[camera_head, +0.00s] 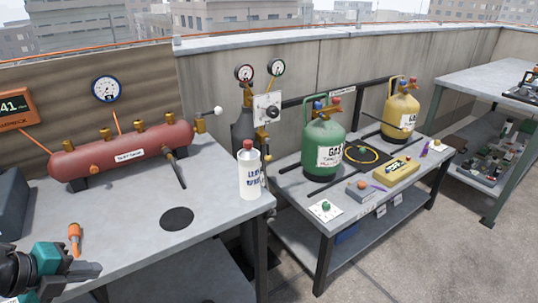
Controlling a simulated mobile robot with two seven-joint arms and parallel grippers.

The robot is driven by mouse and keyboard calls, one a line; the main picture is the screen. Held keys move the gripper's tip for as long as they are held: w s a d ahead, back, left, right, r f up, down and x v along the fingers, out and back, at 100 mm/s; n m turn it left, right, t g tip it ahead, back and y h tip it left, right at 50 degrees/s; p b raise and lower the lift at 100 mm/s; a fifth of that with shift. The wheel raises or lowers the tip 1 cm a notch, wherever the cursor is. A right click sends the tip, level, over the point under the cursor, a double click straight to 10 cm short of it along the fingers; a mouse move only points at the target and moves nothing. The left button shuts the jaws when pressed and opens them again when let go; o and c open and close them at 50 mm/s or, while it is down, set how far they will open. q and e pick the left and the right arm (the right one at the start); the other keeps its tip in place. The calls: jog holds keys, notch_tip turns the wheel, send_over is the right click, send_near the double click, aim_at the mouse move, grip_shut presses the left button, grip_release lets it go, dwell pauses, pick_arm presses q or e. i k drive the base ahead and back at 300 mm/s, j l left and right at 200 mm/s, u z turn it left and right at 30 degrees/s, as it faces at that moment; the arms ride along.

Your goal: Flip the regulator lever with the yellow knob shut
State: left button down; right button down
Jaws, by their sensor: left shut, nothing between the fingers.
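A regulator with two round gauges, the left gauge (244,73) and the right gauge (277,67), stands above a dark grey cylinder (240,130) behind the bench corner. A pale plate (267,107) with a dark knob sits beside it. I cannot clearly make out a yellow-knobbed lever on the regulator or its position. A lever with a white ball knob (217,111) sticks out from the brass valve at the red tank's right end. My left gripper (94,270) is shut and empty over the near left bench, well away from the regulator. My right gripper is out of view.
The bench (120,210) holds a red tank (125,150), a white bottle (249,170) near its right edge, an orange-handled tool (74,238) and a black disc (177,218). A lower table to the right carries green (323,140) and yellow (399,110) gas cylinders.

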aim_at(268, 157)
jog(key=i+l, duration=1.5)
jog(key=l, duration=0.1)
